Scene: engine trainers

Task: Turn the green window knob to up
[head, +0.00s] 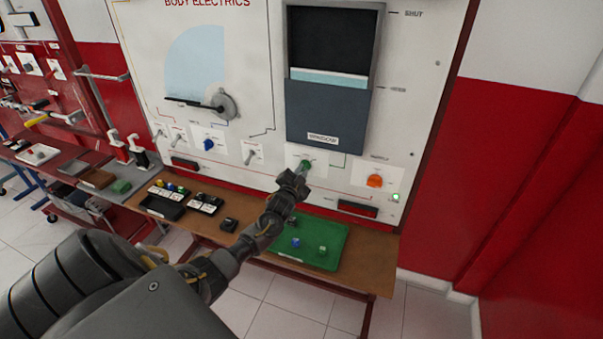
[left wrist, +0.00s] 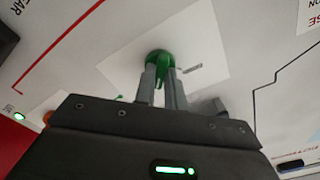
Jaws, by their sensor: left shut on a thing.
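The green window knob (head: 305,164) is on the white board, below the dark window unit labelled WINDOW (head: 325,118). My left gripper (head: 297,174) reaches up to it from below. In the left wrist view the two grey fingers (left wrist: 160,84) are closed on either side of the green knob (left wrist: 160,60). The fingers hide part of the knob, and I cannot tell exactly which way it points. The window unit shows a pale blue pane low in its dark opening. My right gripper is not in view.
An orange knob (head: 375,181) and a lit green lamp (head: 396,197) are to the right. A blue knob (head: 208,144) and toggle switches are to the left. A green tray (head: 333,258) with small parts lies on the wooden shelf below.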

